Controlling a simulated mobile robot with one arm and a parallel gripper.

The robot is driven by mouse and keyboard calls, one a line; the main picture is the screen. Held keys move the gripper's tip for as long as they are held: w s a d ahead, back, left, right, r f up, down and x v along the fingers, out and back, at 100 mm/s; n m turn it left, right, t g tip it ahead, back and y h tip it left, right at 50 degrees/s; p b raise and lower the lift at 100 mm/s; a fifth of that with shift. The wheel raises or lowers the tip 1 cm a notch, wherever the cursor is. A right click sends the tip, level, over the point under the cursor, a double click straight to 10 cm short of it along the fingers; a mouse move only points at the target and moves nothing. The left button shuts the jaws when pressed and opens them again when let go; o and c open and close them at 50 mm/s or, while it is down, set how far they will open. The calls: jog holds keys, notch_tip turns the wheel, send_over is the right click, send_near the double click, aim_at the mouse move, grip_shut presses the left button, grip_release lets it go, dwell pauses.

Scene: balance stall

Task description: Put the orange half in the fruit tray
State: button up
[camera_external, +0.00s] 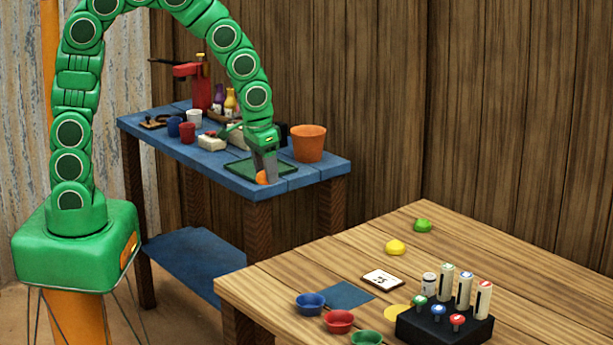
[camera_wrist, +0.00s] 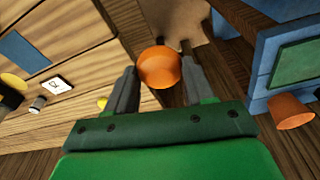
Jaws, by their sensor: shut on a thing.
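The orange half (camera_wrist: 158,70) is pinched between the two fingers of my gripper (camera_wrist: 160,78) in the wrist view. In the external view my gripper (camera_external: 265,162) points down by the front edge of the blue workbench (camera_external: 315,173), with the orange half (camera_external: 262,178) at its tips. The wrist view shows floor beneath the fruit and the bench off to the right, so it is held in the air in front of the bench.
A green mat (camera_external: 247,168) and an orange pot (camera_external: 309,143) are on the bench, with cups and bottles behind. The wooden table (camera_external: 480,235) in front holds bowls, a black block with pegs, a card and fruit-like pieces; its far right is clear.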

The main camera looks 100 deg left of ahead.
jog(key=s+a+r+n, duration=0.1)
jog(key=s+a+n, duration=0.2)
jog(key=s+a, duration=0.8)
jog(key=s+a+r+n, duration=0.1)
jog(key=s+a+n, duration=0.25)
jog(key=a, duration=1.45)
jog(key=shift+g+y, duration=0.3)
jog(key=shift+g, duration=0.1)
jog(key=w+a+f, duration=0.6)
jog(key=a, duration=0.1)
jog(key=w+a+f, duration=0.3)
jog(key=shift+w+a+f, duration=0.15)
jog(key=shift+a, duration=0.25)
jog(key=shift+w+a+f, duration=0.15)
jog(key=shift+f, duration=0.25)
jog(key=shift+a+f, duration=0.1)
jog(key=shift+f, duration=1.5)
jog(key=shift+f, duration=0.1)
jog(key=o, duration=1)
